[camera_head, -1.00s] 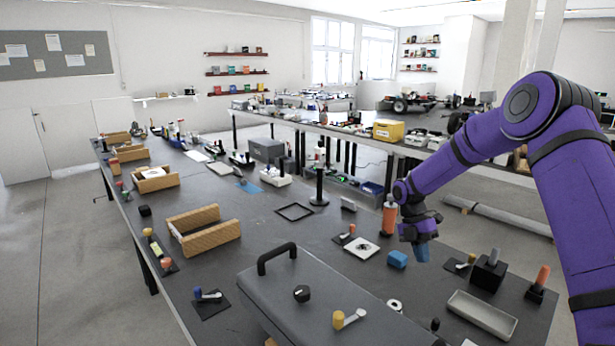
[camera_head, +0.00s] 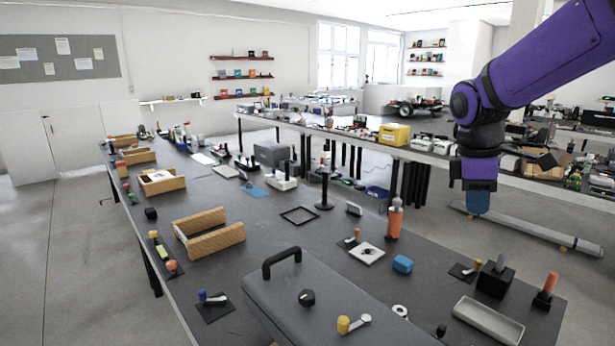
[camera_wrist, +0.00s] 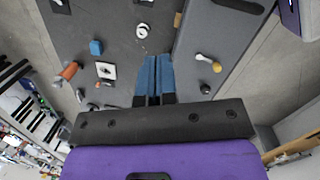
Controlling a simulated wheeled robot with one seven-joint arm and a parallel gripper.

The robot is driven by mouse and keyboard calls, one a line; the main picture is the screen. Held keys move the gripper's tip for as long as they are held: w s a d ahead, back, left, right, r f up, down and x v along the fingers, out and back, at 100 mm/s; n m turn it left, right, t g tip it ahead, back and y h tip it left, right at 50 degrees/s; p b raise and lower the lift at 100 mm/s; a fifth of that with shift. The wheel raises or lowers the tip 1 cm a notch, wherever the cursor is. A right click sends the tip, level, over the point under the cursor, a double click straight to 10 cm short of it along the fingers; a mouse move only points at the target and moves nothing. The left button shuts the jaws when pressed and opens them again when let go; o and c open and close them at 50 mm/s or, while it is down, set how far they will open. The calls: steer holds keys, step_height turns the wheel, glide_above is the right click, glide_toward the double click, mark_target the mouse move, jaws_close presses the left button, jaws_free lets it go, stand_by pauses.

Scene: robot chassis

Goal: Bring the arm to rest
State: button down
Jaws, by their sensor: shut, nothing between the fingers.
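My purple arm comes in from the upper right in the head view. Its gripper (camera_head: 478,202) points down with blue fingertips, raised above the right part of the workbench and clear of everything. In the wrist view the two blue fingers (camera_wrist: 153,75) lie side by side, shut, with nothing between them. The dark workbench (camera_head: 335,240) lies below, and its top also shows in the wrist view (camera_wrist: 110,35).
On the bench near the arm stand an orange bottle (camera_head: 394,222), a blue block (camera_head: 402,264), a black block holder (camera_head: 495,281) and a grey tray (camera_head: 488,322). A grey case (camera_head: 325,300) with a black handle is in front. A second bench runs behind.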

steer(key=s+r+m+t+y, duration=0.1)
steer(key=s+r+m+t, duration=0.1)
steer(key=s+m, duration=0.4)
steer(key=s+r+m+t+y, duration=0.1)
steer(key=s+m, duration=0.4)
steer(key=s, duration=0.9)
steer(key=shift+a+r+m+t, duration=0.2)
steer(key=shift+r+m+t, duration=0.3)
steer(key=shift+t, duration=0.7)
steer(key=c, duration=1.6)
jaws_free()
steer(key=shift+s, duration=0.3)
steer(key=o, duration=0.7)
steer(key=shift+c, duration=0.2)
steer(key=n+g+h, duration=0.3)
steer(key=n+g, duration=0.4)
steer(key=g, duration=0.2)
glide_above(443, 326)
steer(key=w+a, duration=0.2)
steer(key=w, duration=0.1)
step_height(443, 326, down, 39)
steer(key=shift+y, duration=0.3)
steer(key=x, duration=1)
steer(key=shift+w+f, duration=0.1)
steer(key=shift+f, duration=0.05)
